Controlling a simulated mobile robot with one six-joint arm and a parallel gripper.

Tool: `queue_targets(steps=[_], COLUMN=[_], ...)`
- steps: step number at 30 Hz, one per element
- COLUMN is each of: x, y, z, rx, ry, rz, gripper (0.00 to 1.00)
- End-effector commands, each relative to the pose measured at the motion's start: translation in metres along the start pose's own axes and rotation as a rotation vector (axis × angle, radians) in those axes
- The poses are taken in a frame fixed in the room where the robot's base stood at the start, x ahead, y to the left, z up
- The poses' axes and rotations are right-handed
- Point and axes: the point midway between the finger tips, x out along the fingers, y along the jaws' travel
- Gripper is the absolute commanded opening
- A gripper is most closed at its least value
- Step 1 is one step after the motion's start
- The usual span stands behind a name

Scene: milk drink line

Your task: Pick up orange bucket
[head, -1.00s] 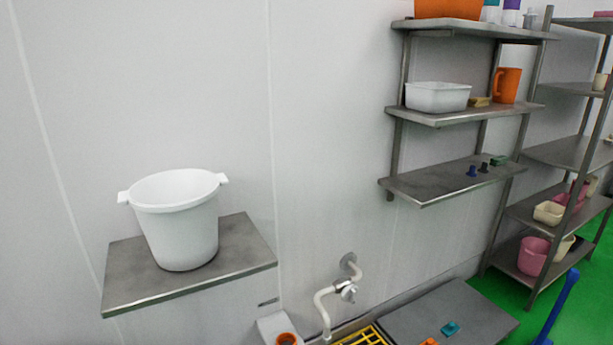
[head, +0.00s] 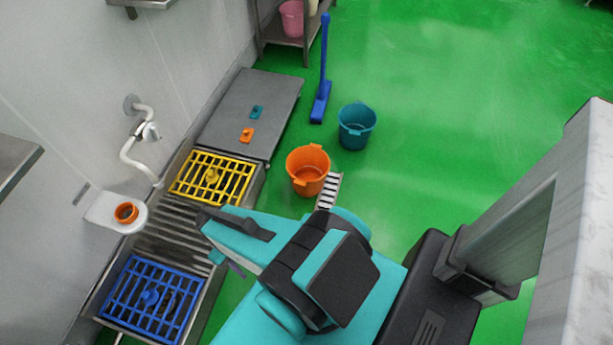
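The orange bucket (head: 309,170) stands upright on the green floor near the middle of the head view. It looks empty, and its open top faces up with small side handles. My teal and black arm reaches in from the bottom, below the bucket in the picture. The arm's far end, at about the yellow grate, points left, apart from the bucket.
A teal bucket (head: 356,125) stands right of the orange one. A drain strip (head: 329,191) lies beside the orange bucket. A yellow grate (head: 212,178), a blue grate (head: 152,298) and a grey platform (head: 250,108) line the left. A blue brush (head: 322,90) stands behind. Floor at right is open.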

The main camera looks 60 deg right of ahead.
Motion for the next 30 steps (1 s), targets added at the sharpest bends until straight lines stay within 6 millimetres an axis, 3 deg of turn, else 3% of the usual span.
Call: queue_targets(steps=[1,6,15,21,30], x=[0.008,0.013,0.018,0.021,0.025], y=[0.009,0.037,0.101,0.152,0.240], z=[-0.014,-0.047,-0.095,-0.119,-0.139], rx=[-0.007,-0.063,-0.164,-0.227,-0.318], ry=[0.016,0.074,0.201,0.298,0.449], rz=[-0.018,-0.076,-0.147,-0.168,-0.156], gripper=[0.27,0.27,0.27,0.27,0.27])
